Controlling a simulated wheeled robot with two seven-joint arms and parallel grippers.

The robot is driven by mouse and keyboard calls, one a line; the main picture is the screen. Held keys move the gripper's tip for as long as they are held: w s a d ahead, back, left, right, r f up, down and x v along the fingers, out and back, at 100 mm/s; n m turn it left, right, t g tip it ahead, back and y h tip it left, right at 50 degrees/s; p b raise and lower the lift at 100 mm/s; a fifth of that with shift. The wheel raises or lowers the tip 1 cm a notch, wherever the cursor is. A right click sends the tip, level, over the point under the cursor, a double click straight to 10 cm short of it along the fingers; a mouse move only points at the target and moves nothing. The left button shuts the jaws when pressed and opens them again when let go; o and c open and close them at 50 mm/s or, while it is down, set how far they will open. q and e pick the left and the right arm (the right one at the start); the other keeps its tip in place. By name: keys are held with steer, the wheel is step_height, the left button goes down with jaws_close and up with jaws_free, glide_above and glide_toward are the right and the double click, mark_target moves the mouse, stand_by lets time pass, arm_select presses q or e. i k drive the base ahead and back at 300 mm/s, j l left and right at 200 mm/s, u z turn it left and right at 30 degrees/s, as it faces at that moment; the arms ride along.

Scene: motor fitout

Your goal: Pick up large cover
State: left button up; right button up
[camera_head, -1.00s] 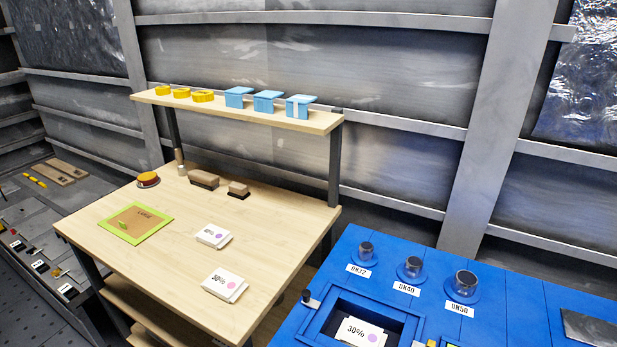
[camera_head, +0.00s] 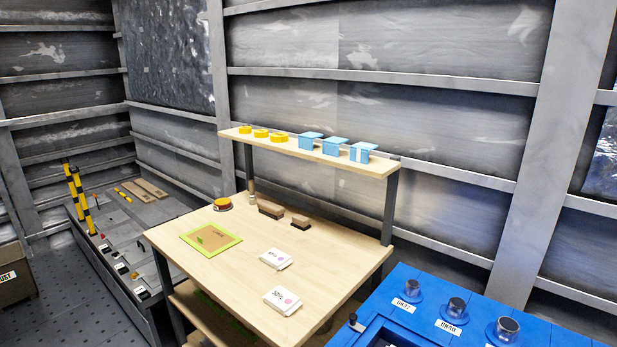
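No thing in view is marked plainly as the large cover. On the raised shelf (camera_head: 290,152) stand three yellow round pieces, the left one (camera_head: 245,129), the middle one (camera_head: 261,133) and the right one (camera_head: 279,137). To their right are three light-blue square-topped pieces, the left one (camera_head: 309,143), the middle one (camera_head: 334,146) and the right one (camera_head: 361,153), which has a white stripe. Which of them differ in size is hard to tell from here. Neither of my grippers is in view.
The wooden table (camera_head: 225,268) holds a green-framed board (camera_head: 211,242), a red-and-yellow round item (camera_head: 222,204), two brown blocks and two white labelled boxes. A blue bench (camera_head: 412,308) with metal cylinders stands at right. Striped posts (camera_head: 80,200) rise at left. Dark floor lies front left.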

mark_target(210, 239)
steer(key=i+j+u, duration=0.25)
steer(key=i+j, duration=0.2)
steer(key=i+j+u, duration=0.25)
steer(key=i+j, duration=0.25)
steer(key=i+j+u, duration=0.25)
steer(key=i+j, duration=0.15)
steer(key=i, duration=0.15)
steer(key=i+j+u, duration=0.25)
steer(key=i, duration=0.3)
